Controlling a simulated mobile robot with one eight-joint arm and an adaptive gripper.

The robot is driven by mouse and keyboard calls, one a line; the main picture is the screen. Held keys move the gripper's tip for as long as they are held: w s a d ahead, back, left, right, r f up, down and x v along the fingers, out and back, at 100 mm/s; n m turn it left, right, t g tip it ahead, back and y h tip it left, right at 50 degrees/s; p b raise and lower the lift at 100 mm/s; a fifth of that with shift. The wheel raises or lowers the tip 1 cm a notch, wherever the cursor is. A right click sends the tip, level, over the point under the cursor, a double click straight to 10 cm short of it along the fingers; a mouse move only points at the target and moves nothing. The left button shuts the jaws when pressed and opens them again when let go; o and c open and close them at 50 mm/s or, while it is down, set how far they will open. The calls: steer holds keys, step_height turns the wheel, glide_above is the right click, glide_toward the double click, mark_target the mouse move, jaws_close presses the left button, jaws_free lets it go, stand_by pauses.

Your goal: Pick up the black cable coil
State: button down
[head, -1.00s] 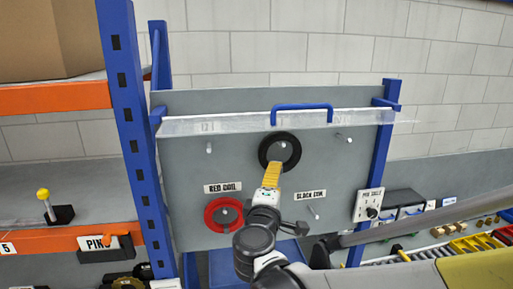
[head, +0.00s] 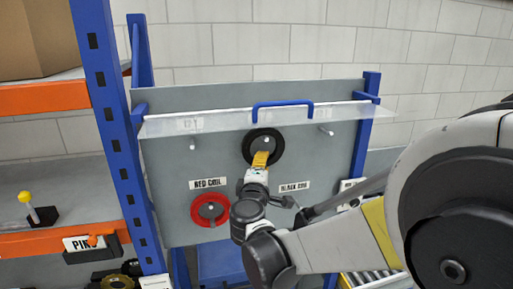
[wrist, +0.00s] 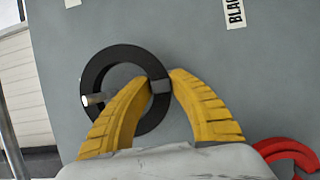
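The black cable coil (head: 276,143) is a ring hanging on a peg of the grey board, above the BLACK COIL label. In the wrist view the black ring (wrist: 92,76) still surrounds its peg, which shows inside the ring at left. My gripper (wrist: 159,78) has yellow fingers on either side of the ring's band, one inside the hole and one outside. Both tips appear to touch the band at a small grey tie. In the head view my gripper (head: 261,154) is at the ring's lower edge.
A red coil (head: 197,209) hangs at lower left, and its edge shows in the wrist view (wrist: 282,146). A clear strip (head: 205,124) with a blue handle (head: 292,104) crosses above the black coil. A blue post (head: 117,130) and orange shelf stand left.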

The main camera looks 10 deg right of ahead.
stand_by(0.4)
steer(key=shift+r, duration=0.7)
steer(key=b+v, duration=0.2)
steer(key=v, duration=1.6)
steer(key=shift+b, duration=0.4)
